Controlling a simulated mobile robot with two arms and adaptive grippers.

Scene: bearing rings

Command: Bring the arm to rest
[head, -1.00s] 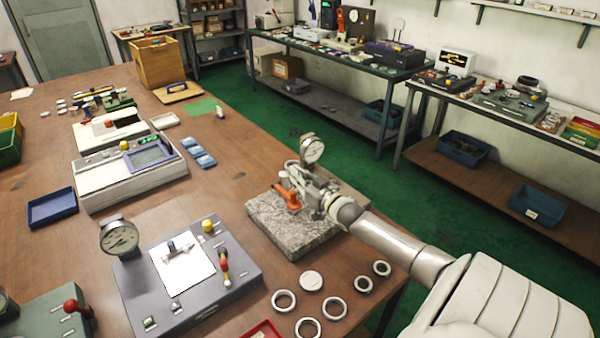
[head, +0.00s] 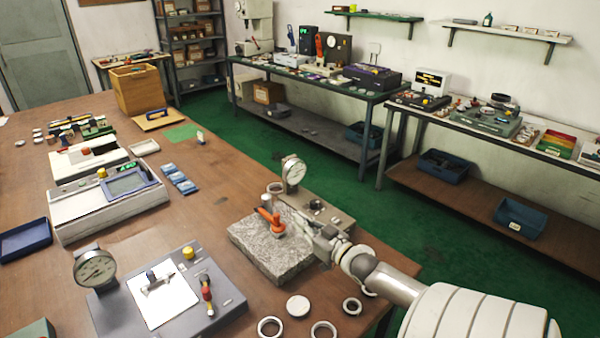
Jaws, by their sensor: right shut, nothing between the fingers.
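My right gripper (head: 308,228) is shut and empty. It hangs at the right edge of the speckled granite block (head: 262,252), beside the orange-handled piece (head: 271,220) standing on that block. Whether it touches the block cannot be told. My right arm comes in from the lower right. Behind the gripper is a dial gauge (head: 293,172) on a grey-brown base (head: 335,215). Bearing rings lie at the table's front: one ring (head: 269,326), another ring (head: 323,330) and a smaller ring (head: 352,305), near a pale disc (head: 298,306). My left gripper is not in view.
A grey panel (head: 222,290) with a second dial gauge (head: 95,268) stands at front left. A white device (head: 108,212), blue tray (head: 24,240) and wooden box (head: 138,90) are further left and back. Green floor (head: 330,180) separates the table from the wall benches.

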